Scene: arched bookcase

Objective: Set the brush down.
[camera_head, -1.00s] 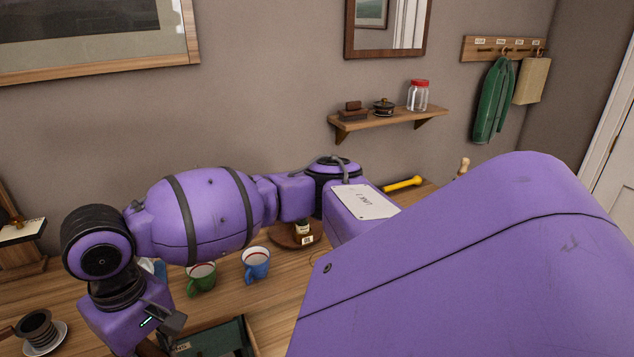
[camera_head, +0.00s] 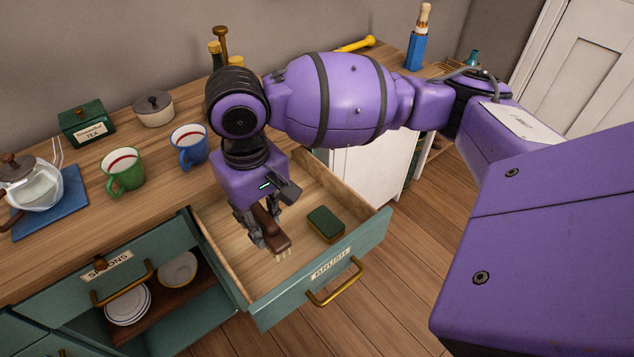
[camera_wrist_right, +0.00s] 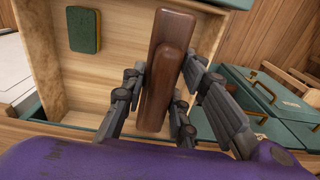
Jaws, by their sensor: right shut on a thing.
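The brush (camera_head: 276,236) has a dark brown wooden body and pale bristles that show at its lower end in the head view. My right gripper (camera_head: 264,222) is shut on it and holds it over the open drawer (camera_head: 356,250), whose front label reads "BRUSH". In the right wrist view the brush (camera_wrist_right: 166,75) lies between the fingers of my right gripper (camera_wrist_right: 163,82), with the drawer floor behind it. I cannot tell whether the brush touches the drawer floor. My left gripper is not in view.
A green and tan sponge (camera_head: 325,223) lies in the drawer, right of the brush. Bare drawer floor surrounds it. A blue mug (camera_head: 189,147) and a green mug (camera_head: 124,170) stand on the counter to the left. The "SPOONS" drawer (camera_head: 122,282) is beside the open one.

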